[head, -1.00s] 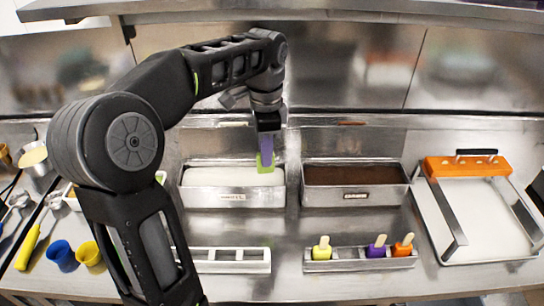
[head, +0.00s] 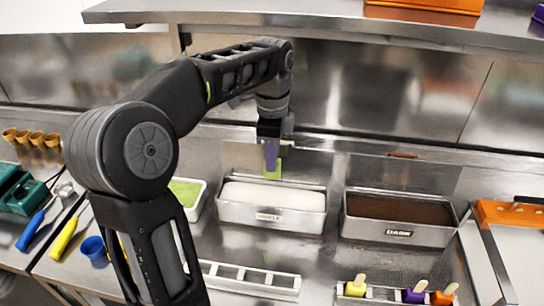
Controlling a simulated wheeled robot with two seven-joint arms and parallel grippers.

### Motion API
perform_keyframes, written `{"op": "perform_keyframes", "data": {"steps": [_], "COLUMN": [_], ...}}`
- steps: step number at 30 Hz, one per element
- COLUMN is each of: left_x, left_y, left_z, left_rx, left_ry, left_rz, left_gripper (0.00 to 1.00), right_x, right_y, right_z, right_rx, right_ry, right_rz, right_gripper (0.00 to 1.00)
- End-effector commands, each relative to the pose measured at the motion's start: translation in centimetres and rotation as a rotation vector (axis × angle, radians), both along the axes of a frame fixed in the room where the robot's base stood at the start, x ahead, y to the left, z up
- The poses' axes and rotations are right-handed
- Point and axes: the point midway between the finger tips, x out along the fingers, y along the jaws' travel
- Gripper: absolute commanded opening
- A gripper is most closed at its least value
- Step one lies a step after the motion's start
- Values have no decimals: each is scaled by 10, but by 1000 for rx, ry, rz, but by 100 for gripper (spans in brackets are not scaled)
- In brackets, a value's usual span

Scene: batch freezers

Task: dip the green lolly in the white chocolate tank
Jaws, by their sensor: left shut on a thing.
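My left gripper (head: 270,153) points down and is shut on the green lolly (head: 273,169); purple shows at its fingers. The lolly hangs with its lower end in line with the back part of the white chocolate tank (head: 266,216), near the middle of its width. I cannot tell whether it touches the white surface. The tank is a steel pan filled with white. My right gripper is not in view.
The dark chocolate tank (head: 397,232) stands just right. A rack (head: 380,296) with yellow-green, purple and orange lollies is at the front right. An empty-looking rack (head: 250,280) lies in front. A green-filled pan (head: 189,193) stands left. A shelf (head: 320,24) hangs above.

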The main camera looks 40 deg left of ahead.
Motion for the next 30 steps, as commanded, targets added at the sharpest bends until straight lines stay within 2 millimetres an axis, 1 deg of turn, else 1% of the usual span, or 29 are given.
{"op": "perform_keyframes", "data": {"steps": [8,15,18,23,30], "left_x": [0,0,0,0,0], "left_y": [0,0,0,0,0], "left_z": [-13,-34,-41,-45,-45], "left_rx": [0,0,0,0,0], "left_ry": [0,1,0,0,0], "left_rz": [1,1,1,1,1], "left_gripper": [0,0,0,0,0], "right_x": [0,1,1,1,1], "right_y": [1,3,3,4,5], "right_z": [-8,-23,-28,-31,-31], "right_rx": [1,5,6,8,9], "right_ry": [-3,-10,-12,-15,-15], "right_rz": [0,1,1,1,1], "right_gripper": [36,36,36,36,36]}}
